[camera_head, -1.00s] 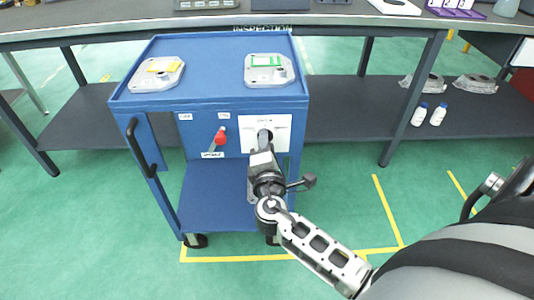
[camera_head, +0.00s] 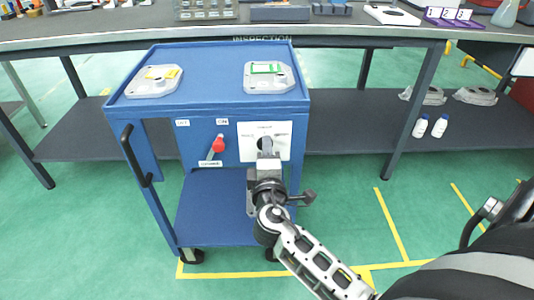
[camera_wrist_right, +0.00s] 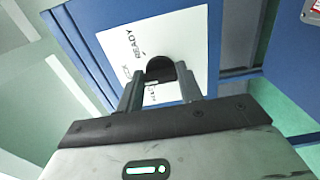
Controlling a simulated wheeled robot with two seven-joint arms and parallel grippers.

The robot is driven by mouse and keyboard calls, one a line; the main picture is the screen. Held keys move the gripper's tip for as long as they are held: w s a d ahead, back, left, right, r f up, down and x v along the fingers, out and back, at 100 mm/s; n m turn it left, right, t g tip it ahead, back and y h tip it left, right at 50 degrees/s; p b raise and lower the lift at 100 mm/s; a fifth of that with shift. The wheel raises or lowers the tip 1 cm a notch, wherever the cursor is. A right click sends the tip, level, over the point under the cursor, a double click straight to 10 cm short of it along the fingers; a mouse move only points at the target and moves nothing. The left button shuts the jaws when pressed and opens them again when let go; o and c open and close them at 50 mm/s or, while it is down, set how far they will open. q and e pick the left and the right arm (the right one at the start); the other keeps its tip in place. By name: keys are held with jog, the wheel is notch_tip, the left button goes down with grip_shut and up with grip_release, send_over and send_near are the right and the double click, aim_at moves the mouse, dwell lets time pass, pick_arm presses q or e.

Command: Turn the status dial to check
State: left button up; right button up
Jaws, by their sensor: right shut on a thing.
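The status dial is a black knob (camera_wrist_right: 160,69) on a white plate (camera_head: 279,130) on the front of the blue cart. My right gripper (camera_wrist_right: 160,87) is shut on it, one finger on each side. In the head view, the right gripper (camera_head: 266,160) reaches the dial from below and hides much of it. In the wrist view, READY is legible on the plate; other lettering beside the dial is partly covered. I cannot tell which word the dial points to. My left gripper is not in view.
A red-handled switch (camera_head: 217,145) sits left of the plate. A long inspection table (camera_head: 350,35) stands behind. The floor around the cart is clear.

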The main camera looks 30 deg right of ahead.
jog(key=o, duration=1)
jog(key=shift+s+a, duration=0.1)
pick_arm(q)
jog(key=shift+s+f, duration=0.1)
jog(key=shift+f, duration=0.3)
pick_arm(e)
jog(key=v, duration=0.7)
jog(key=shift+s, duration=0.15)
